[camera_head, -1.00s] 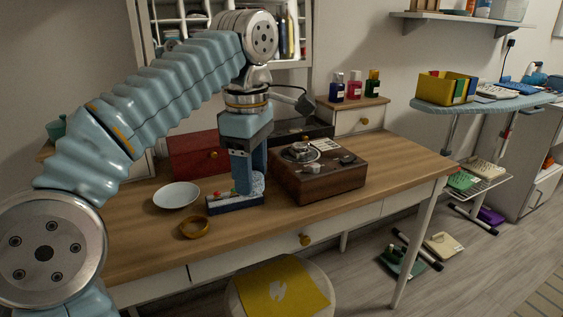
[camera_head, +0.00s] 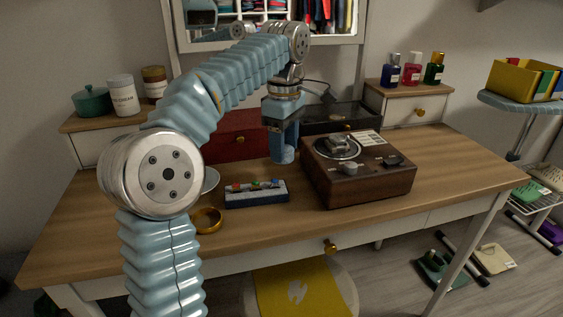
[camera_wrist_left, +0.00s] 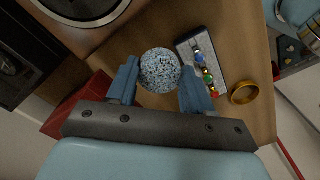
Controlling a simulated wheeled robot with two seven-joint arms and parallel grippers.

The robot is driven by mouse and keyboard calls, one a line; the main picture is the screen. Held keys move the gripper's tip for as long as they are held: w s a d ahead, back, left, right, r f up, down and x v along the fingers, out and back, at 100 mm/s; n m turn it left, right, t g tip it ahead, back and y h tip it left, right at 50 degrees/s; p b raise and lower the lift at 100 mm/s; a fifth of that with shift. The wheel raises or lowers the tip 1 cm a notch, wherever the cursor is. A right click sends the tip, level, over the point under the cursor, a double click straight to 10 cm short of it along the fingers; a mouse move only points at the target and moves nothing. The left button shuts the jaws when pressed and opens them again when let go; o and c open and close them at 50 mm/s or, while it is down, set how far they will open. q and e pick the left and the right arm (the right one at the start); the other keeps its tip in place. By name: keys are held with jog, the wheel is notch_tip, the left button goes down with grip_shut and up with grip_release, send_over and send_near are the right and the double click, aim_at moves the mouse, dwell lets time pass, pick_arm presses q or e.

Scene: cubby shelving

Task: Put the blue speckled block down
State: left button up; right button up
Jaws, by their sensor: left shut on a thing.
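The blue speckled block (camera_wrist_left: 161,70) shows in the left wrist view as a round, white-and-blue speckled end between the fingertips. In the head view my left gripper (camera_head: 284,150) points down, shut on the block, just left of the record player and behind the small blue tray with coloured pieces (camera_head: 257,201). The block is mostly hidden by the fingers there. I cannot tell whether its underside touches the wooden desk (camera_head: 300,226). My right gripper is in neither view.
The record player (camera_head: 358,186) stands close on the right. A red box (camera_head: 235,139) and a dark case (camera_head: 340,117) stand behind. A brass ring (camera_head: 207,221) and a partly hidden white bowl (camera_head: 211,180) lie left. The desk's front strip is bare.

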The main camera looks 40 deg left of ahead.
pick_arm(q)
jog(key=shift+w+a+f, duration=0.25)
jog(key=shift+a+f, duration=0.1)
jog(key=shift+f, duration=0.2)
jog(key=shift+w+a+f, duration=0.25)
jog(key=shift+a+f, duration=0.1)
jog(key=shift+f, duration=0.15)
jog(key=shift+w+a+f+b, duration=0.15)
jog(key=shift+f+b, duration=0.1)
jog(key=shift+f, duration=0.7)
jog(key=shift+a+f+b, duration=0.1)
jog(key=shift+f+b, duration=0.1)
jog(key=shift+f, duration=0.75)
jog(key=shift+f, duration=0.1)
jog(key=o, duration=1.1)
jog(key=shift+c, duration=0.2)
